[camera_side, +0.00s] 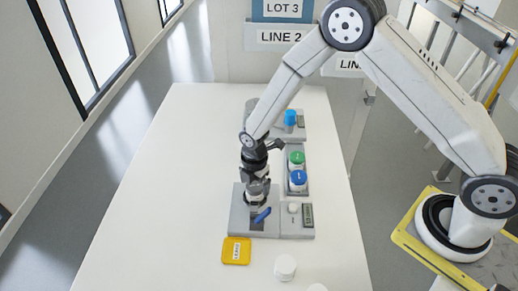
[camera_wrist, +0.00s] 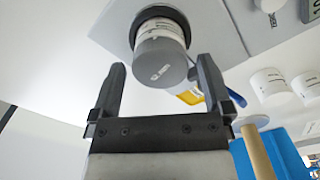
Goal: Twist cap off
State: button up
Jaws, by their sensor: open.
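A jar with a white label (camera_wrist: 160,30) and a grey cap (camera_wrist: 160,68) stands in the grey clamp station; in the wrist view its cap faces me. In the side view the jar is largely hidden by my gripper (camera_side: 257,188), which is right over it. In the wrist view my gripper (camera_wrist: 160,76) is open, with one black finger on each side of the cap. Gaps show between the fingers and the cap, so it is not gripped.
The grey station (camera_side: 238,222) has a blue lever (camera_side: 262,215), a white knob (camera_side: 293,208) and a display (camera_side: 308,215). A tray behind holds a green-capped jar (camera_side: 297,158) and a blue-capped jar (camera_side: 298,178).

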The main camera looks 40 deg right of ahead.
jog(key=shift+m, duration=2.5)
jog(key=c, duration=1.2)
jog(key=shift+r, duration=0.15)
jog(key=shift+r, duration=0.1)
jog(key=shift+c, duration=0.6)
jog(key=shift+w, duration=0.1)
jog(key=shift+f, duration=0.2)
